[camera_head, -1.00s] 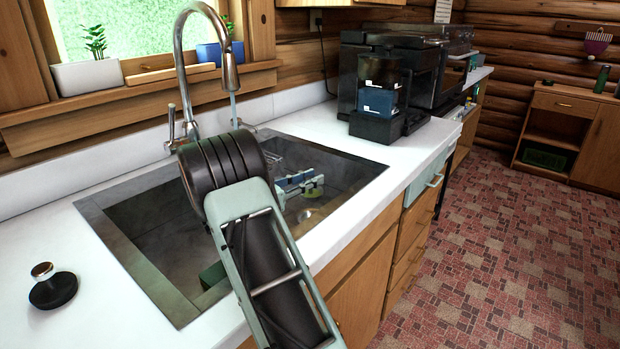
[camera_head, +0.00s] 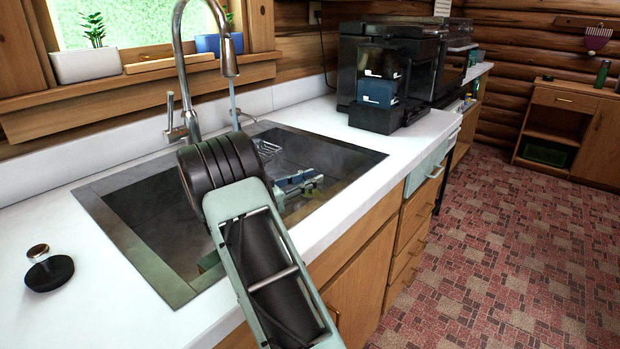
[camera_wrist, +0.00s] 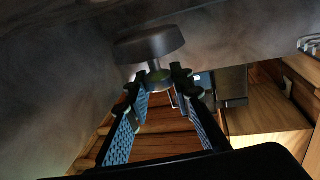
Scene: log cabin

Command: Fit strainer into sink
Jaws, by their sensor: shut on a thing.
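My gripper (camera_head: 302,186) reaches down into the sink (camera_head: 128,187), near its right side, and my forearm hides part of the basin. In the wrist view, my gripper (camera_wrist: 160,88) is shut on the short stem of a dark grey disc, which I take for the strainer (camera_wrist: 150,45). The disc sits just beyond the fingertips, with blurred grey sink surface behind it. In the head view the strainer is hard to make out at the fingers. The drain opening is not clearly visible. I cannot tell whether the disc touches the sink.
A faucet (camera_head: 181,75) arches over the back of the sink. A black disc with a metal knob (camera_head: 49,271) stands on the counter at left. A coffee machine (camera_head: 385,85) stands beyond the sink. The white counter (camera_head: 300,110) between them is clear.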

